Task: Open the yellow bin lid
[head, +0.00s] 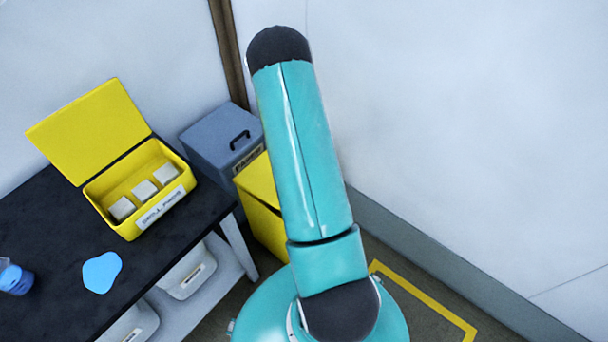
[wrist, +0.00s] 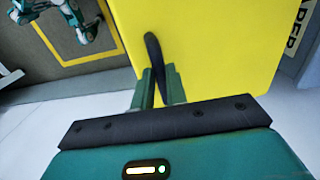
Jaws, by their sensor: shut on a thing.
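The yellow bin (head: 262,225) stands on the floor right of the dark table, partly hidden behind my teal arm. Its yellow lid (head: 258,182) looks down on the bin in the head view, though the arm hides its right part. In the wrist view a flat yellow face (wrist: 225,50) fills the upper middle and carries a slim black handle (wrist: 153,48). My gripper (wrist: 160,82) has its two green fingers on either side of this handle and is shut on it. The gripper is hidden in the head view.
A grey bin (head: 212,135) with a black handle stands behind the yellow bin. An open yellow box (head: 112,212) with small blocks sits on the dark table (head: 45,225) beside a blue patch (head: 101,272). A white wall (head: 450,120) bounds the right side.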

